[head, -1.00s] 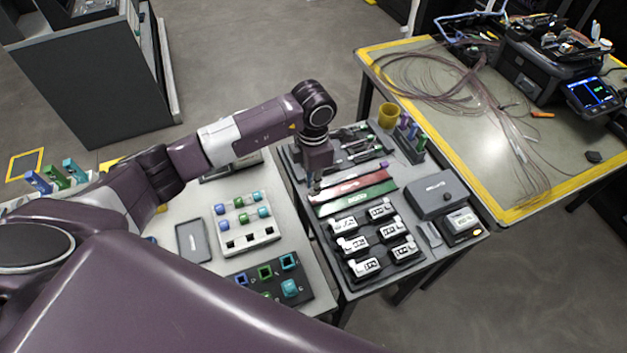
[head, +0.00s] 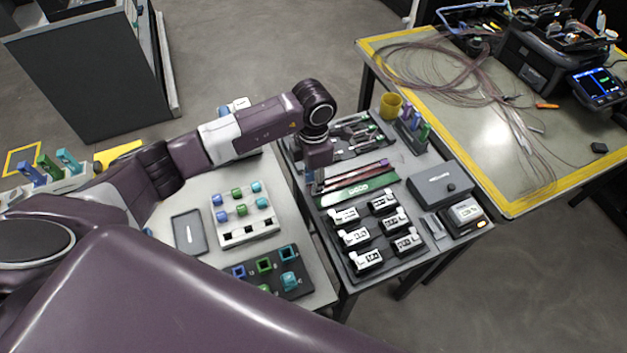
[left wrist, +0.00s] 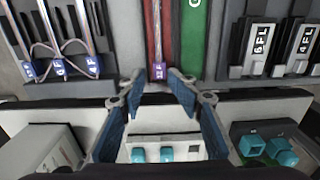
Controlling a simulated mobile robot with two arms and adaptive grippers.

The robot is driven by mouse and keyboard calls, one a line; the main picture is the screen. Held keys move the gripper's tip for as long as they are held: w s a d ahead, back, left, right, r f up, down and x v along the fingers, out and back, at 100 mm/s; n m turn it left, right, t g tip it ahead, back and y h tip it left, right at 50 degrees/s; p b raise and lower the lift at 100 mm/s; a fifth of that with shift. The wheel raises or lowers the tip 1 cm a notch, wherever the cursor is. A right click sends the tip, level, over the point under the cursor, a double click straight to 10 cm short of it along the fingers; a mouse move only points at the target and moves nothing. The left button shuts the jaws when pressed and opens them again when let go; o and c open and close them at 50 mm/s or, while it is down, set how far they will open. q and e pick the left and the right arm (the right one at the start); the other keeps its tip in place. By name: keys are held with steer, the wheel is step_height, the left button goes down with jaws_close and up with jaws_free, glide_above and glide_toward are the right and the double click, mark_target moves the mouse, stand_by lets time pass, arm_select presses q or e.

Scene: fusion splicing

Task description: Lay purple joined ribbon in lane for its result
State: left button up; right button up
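The purple joined ribbon is a thin pale strand with a purple end piece (left wrist: 158,71) in the left wrist view. It runs along the dark red lane (left wrist: 173,30), beside the green lane (left wrist: 195,35). In the head view its far purple end (head: 384,162) shows at the red lane's right end. My left gripper (left wrist: 159,78) is open, with one finger on each side of the near purple end and a gap to both. In the head view my left gripper (head: 315,188) is over the lanes' left end, its fingers hardly visible. My right gripper is not in view.
The green lane (head: 356,190) lies in front of the red one. Black holders with white labelled blocks (head: 356,237) stand nearer. A grey box (head: 440,187) is at the right. A yellow cup (head: 390,106) stands behind.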

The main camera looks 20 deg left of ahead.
arm_select(q)
step_height(320, 180, up, 12)
stand_by(0.6)
steer(key=shift+f, duration=0.1)
stand_by(0.5)
